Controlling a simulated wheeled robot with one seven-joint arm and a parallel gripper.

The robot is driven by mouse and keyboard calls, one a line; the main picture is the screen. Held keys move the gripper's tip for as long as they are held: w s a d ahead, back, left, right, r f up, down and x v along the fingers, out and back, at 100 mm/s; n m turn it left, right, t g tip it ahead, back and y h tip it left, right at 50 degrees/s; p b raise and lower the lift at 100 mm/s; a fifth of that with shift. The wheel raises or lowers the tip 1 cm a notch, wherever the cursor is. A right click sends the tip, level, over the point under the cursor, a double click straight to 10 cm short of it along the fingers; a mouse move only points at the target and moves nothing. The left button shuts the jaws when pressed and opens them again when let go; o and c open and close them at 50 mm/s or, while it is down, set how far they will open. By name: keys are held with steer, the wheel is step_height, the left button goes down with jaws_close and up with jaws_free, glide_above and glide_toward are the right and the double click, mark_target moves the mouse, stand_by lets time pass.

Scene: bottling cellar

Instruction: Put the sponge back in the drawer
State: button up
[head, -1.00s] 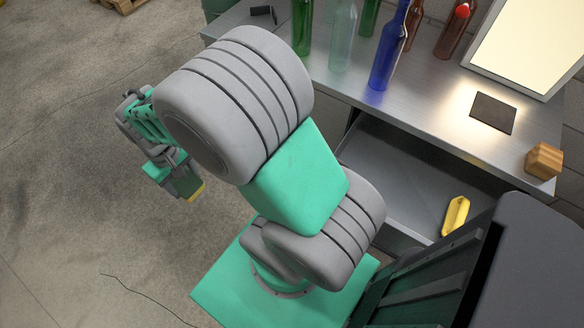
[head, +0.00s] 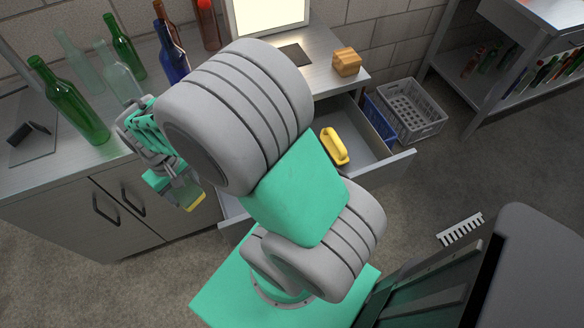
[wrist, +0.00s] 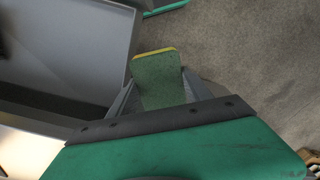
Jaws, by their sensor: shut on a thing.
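The sponge, green with a yellow layer, is between the fingers of my gripper (head: 184,192). It shows clearly in the wrist view (wrist: 160,82), with the fingers on its two sides; in the head view only its end (head: 194,200) shows. The drawer (head: 368,146) under the bench is pulled open, and a yellow handled thing (head: 333,146) lies inside it. In the head view my gripper is left of the open drawer, and my arm hides part of the drawer. In the wrist view a grey drawer (wrist: 134,40) appears at the upper left, apart from the sponge.
Several glass bottles (head: 82,105) stand on the bench. A wooden block (head: 346,62), a dark pad (head: 295,54) and a lit panel (head: 268,12) are further right. Crates (head: 410,112) stand beyond the drawer. A white comb-like thing (head: 461,229) lies on the open floor at right.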

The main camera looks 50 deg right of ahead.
steer(key=s+d+f+m+b, duration=0.2)
steer(key=s+d+m+b, duration=0.15)
steer(key=d+m, duration=0.55)
steer(key=s+d+f+m+b, duration=0.2)
steer(key=s+d+m, duration=0.3)
steer(key=d, duration=0.6)
steer(key=s+d+f+m+b, duration=0.3)
steer(key=d+m, duration=0.6)
steer(key=d, duration=0.2)
steer(key=shift+m, duration=0.4)
steer(key=f, duration=0.6)
steer(key=f+b, duration=0.1)
steer(key=f, duration=0.1)
steer(key=shift+s+f, duration=0.3)
steer(key=shift+f, duration=0.55)
steer(key=o, duration=1.2)
steer(key=shift+r, duration=0.1)
